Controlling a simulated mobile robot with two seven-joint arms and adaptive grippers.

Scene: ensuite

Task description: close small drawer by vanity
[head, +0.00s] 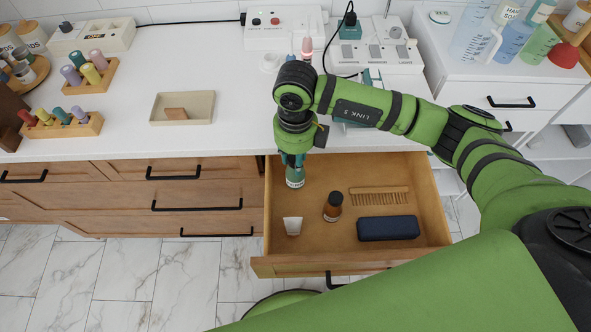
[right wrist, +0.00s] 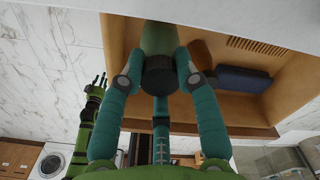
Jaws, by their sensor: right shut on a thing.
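A wooden drawer (head: 330,265) under the white counter is pulled out. It also shows in the right wrist view (right wrist: 120,40). Inside are a small white tube (head: 292,226), a brown bottle (head: 333,207), a wooden comb (head: 380,196) and a dark blue case (head: 388,228). My right gripper (head: 293,158) points down at the drawer's back left, by the counter edge. It is shut on a green bottle with a dark cap (right wrist: 158,75), whose label end (head: 295,178) shows below the fingers. My left gripper (right wrist: 97,82) shows small in the right wrist view, fingers apart and empty.
Closed wooden drawers (head: 205,188) stand left of the open one. A white cabinet (head: 500,90) with bottles on top stands at the right. The counter holds a shallow tray (head: 183,118), peg racks (head: 90,76) and a power box (head: 283,28). Marble floor (head: 130,275) lies clear in front.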

